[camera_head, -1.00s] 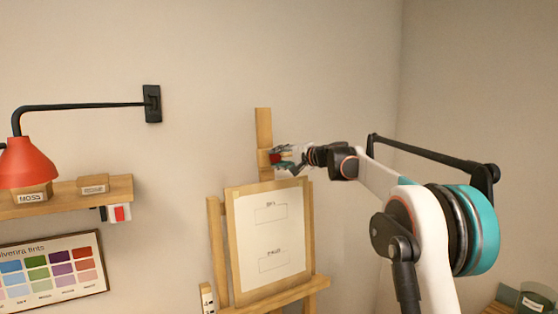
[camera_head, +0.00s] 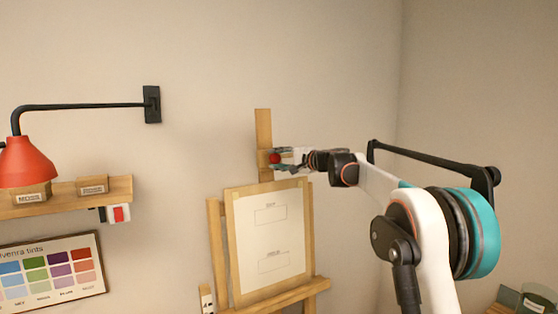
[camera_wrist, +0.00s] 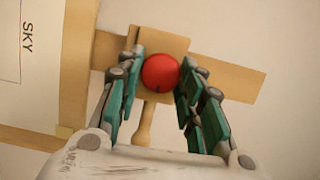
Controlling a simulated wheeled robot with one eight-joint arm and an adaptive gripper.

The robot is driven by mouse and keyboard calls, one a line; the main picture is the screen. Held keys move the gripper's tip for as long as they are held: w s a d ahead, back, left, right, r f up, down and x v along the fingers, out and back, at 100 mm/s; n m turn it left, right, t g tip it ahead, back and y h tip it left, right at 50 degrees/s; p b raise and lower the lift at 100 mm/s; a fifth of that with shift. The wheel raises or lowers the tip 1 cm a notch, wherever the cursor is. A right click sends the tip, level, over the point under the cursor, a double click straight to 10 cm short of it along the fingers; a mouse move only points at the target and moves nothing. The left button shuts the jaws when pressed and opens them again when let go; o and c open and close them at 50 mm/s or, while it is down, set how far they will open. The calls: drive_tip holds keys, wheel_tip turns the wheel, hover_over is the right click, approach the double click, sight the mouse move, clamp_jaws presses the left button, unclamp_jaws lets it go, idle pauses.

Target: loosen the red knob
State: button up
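The red knob (camera_head: 275,158) is on the wooden upright (camera_head: 264,131) above the easel's board. It is round and red in the wrist view (camera_wrist: 160,71), against a square wooden block (camera_wrist: 150,91). My gripper (camera_head: 281,159) is at the knob from the right, one finger above it and one below in the head view. In the wrist view my gripper (camera_wrist: 161,72) has its teal-padded fingertips on either side of the knob. The fingers look spread, with the knob between their tips; whether a tip touches it is hard to tell.
The easel's board holds a white sheet (camera_head: 270,238) just below my gripper. A red lamp (camera_head: 27,163) and a shelf (camera_head: 65,200) with small boxes stand well to the left. The wall to the upper right is bare.

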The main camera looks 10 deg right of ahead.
drive_tip(key=shift+o, duration=1.4)
drive_tip(key=v, duration=1.2)
